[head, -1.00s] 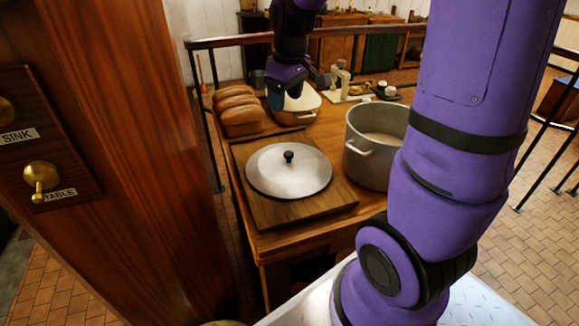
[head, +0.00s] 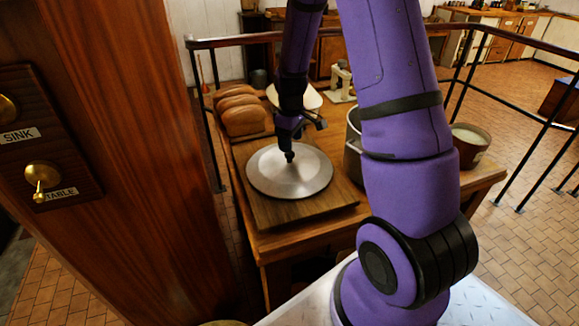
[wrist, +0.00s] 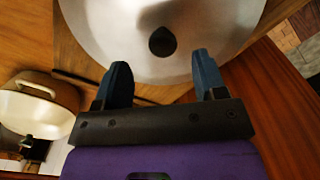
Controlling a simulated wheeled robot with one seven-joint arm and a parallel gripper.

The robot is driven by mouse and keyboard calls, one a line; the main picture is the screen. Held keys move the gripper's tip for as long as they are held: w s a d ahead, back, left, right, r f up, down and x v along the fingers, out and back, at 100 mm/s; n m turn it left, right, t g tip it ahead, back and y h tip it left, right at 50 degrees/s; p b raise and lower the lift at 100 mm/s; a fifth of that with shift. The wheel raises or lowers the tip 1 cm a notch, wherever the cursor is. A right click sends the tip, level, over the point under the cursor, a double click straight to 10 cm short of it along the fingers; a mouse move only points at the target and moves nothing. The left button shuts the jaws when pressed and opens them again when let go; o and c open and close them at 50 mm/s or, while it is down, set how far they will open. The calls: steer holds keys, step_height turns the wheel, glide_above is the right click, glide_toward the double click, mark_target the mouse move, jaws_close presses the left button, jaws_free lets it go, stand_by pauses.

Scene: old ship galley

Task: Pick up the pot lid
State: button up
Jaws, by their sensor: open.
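The pot lid (head: 270,178) is a round, silvery metal disc with a small black knob at its centre. It lies flat on a wooden board (head: 262,212) on the table. In the wrist view the lid (wrist: 100,25) fills the top, with its dark knob (wrist: 162,41) just beyond the fingertips and roughly between them. My gripper (wrist: 160,70) is open and empty, its two blue-grey fingers apart. In the head view my gripper (head: 290,148) is over the lid's far part, close to the knob, and partly hides it.
Bread loaves (head: 243,112) stand behind the board. A metal pot (head: 353,150) is right of the lid, mostly hidden by my arm. A pale dish (head: 305,98) lies behind, and a brown pot (head: 470,142) stands at the right. A railing (head: 222,42) runs round the table.

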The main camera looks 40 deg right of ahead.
mark_target(289, 161)
steer(key=shift+a+f, duration=0.2)
steer(key=shift+f, duration=2.55)
steer(key=c, duration=1.2)
steer(key=shift+r, duration=0.15)
